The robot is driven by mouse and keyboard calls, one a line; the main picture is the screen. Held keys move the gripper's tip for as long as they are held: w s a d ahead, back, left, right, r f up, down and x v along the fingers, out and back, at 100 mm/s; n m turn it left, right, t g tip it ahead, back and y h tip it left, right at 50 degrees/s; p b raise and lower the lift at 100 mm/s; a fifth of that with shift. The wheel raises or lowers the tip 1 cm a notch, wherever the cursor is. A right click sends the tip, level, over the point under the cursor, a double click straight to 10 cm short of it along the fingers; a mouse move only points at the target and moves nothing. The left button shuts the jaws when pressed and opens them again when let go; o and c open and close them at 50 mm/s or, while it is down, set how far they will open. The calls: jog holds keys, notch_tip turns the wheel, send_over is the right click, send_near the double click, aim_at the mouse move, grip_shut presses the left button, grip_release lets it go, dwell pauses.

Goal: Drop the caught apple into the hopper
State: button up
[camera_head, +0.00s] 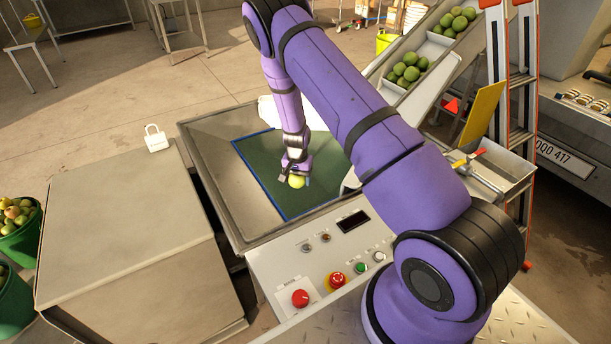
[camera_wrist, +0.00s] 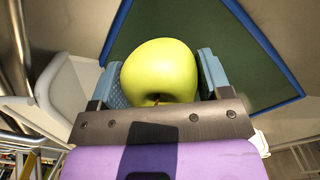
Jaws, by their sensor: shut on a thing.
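My gripper (camera_head: 297,178) is shut on a yellow-green apple (camera_head: 296,182). In the wrist view the apple (camera_wrist: 159,72) sits between the two blue finger pads (camera_wrist: 162,80), its stem side toward the palm. The gripper points down over a dark green surface with a blue border (camera_head: 255,160), set in a wide grey metal basin (camera_head: 205,130). That basin looks like the hopper, but I cannot be certain. The green surface (camera_wrist: 245,60) also shows behind the apple in the wrist view. The apple's height above it is hard to tell. My arm hides the basin's right part.
A control panel (camera_head: 320,240) with red buttons stands at the basin's front. An inclined conveyor (camera_head: 415,45) carries green apples at the back right, beside a ladder (camera_head: 522,80). A metal box (camera_head: 130,240) stands left. Green buckets of apples (camera_head: 20,235) are at the far left.

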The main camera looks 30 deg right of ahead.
jog(key=o, duration=1.1)
jog(key=shift+c, duration=0.2)
notch_tip(320, 180, up, 11)
jog(key=shift+f, duration=0.1)
